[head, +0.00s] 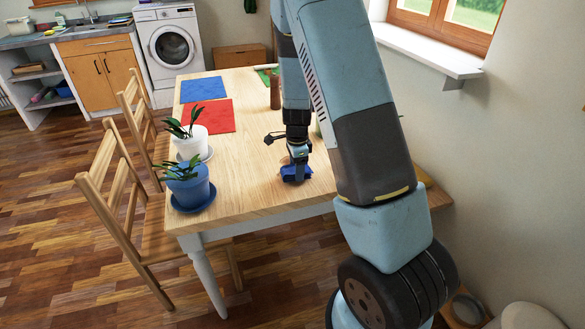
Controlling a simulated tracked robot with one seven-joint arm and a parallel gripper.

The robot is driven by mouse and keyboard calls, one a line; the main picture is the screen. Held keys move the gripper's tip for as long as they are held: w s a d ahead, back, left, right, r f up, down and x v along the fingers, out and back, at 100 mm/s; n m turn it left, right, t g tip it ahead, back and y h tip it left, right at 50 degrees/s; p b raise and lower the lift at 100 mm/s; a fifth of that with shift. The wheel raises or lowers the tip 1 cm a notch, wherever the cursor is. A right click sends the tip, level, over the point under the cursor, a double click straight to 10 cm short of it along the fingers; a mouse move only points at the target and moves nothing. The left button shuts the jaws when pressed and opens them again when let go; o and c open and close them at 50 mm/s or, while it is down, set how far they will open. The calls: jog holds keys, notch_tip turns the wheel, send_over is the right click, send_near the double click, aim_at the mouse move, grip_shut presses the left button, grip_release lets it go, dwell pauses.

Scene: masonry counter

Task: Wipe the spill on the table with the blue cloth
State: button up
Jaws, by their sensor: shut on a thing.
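The blue cloth (296,173) is bunched up at the near part of the wooden table (248,187). My gripper (298,161) points down and is shut on the cloth, which sits at or just above the tabletop; I cannot tell which. No spill can be made out on the visible wood. My arm hides the right part of the table, and the gripper and cloth hide the patch below them.
A blue potted plant (188,189) and a white potted plant (190,143) stand along the left edge. A red mat (208,117), a blue mat (202,89) and a brown mill (275,92) are farther back. Chairs (125,190) stand left. The table's middle is clear.

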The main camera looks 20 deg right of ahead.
aim_at(285, 155)
jog(key=shift+f, duration=0.6)
jog(key=shift+w, duration=3.5)
jog(key=shift+w, duration=3.4)
jog(key=shift+s, duration=0.1)
